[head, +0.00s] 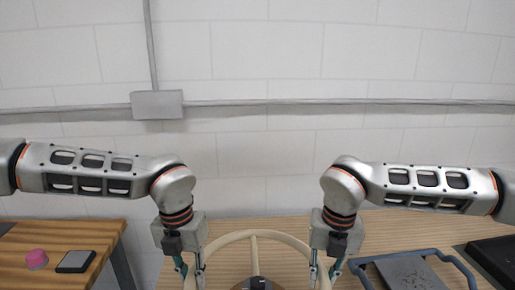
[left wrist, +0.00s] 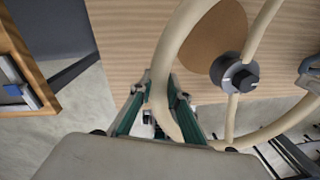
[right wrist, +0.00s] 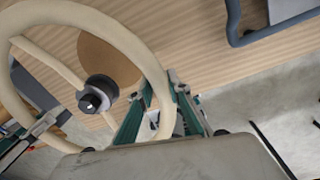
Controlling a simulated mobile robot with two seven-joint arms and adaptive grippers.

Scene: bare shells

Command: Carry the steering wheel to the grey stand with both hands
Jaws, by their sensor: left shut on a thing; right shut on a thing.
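The cream steering wheel (head: 254,246) has a black hub (head: 258,284) and thin spokes. It is low in the middle of the head view, over the wooden table, its near part cut off by the frame. My left gripper (head: 190,272) is shut on the left side of the rim, which also shows in the left wrist view (left wrist: 172,50). My right gripper (head: 325,272) is shut on the right side of the rim, seen in the right wrist view (right wrist: 145,58). I cannot tell how high the wheel is above the table. No clear grey stand is identifiable.
A round brown disc (left wrist: 218,40) lies on the table (head: 300,222) beyond the hub. A blue-grey framed tray (head: 452,260) stands right of my right gripper, with a black object (head: 492,256) beyond. A side table (head: 75,235) at left holds a pink piece (head: 37,259) and a dark box (head: 75,262).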

